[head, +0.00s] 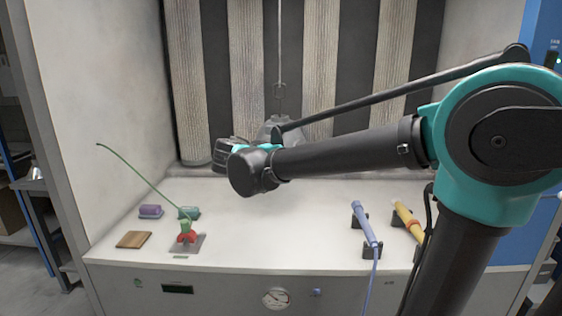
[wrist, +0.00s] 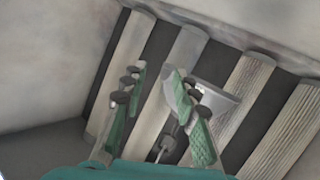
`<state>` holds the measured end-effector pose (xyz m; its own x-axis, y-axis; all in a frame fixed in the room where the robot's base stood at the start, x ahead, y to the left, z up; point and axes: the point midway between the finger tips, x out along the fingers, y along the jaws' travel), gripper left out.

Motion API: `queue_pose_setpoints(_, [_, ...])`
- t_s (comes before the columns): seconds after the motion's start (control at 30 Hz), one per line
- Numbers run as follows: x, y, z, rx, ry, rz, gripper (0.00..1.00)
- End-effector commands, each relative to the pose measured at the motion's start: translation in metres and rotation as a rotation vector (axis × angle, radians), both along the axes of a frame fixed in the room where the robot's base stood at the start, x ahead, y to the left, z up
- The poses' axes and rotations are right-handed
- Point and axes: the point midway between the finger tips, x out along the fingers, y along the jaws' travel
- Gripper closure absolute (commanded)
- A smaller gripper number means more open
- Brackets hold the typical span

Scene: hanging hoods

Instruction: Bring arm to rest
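My arm (head: 340,155) reaches from the right across the hood's opening, above the white worktop. Its wrist end hangs in the air near the middle of the head view, touching nothing that I can see. In the wrist view my gripper (wrist: 157,80) has its two green fingers apart, with nothing visible held between them. In the head view its fingers are hidden behind the wrist. The wrist camera faces the ribbed panels of the back wall.
A grey hood (head: 283,128) hangs on a wire behind my wrist, partly hidden. On the worktop (head: 290,225) stand a green-and-red holder (head: 186,235), a purple block (head: 150,211), a wooden block (head: 133,240), a blue tool (head: 364,224) and a yellow tool (head: 407,221). The worktop's middle is clear.

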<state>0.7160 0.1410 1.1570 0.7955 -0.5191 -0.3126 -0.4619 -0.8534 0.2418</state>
Motion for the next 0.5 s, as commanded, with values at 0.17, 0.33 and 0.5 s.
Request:
queue_pose_setpoints(0.17, [-0.022,-0.080,-0.080,0.016,0.251,-0.032,0.71])
queue_pose_setpoints(0.33, [-0.068,-0.144,-0.164,0.085,0.506,-0.003,0.71])
queue_pose_setpoints(0.5, [-0.126,-0.181,-0.238,0.202,0.692,0.085,0.71])
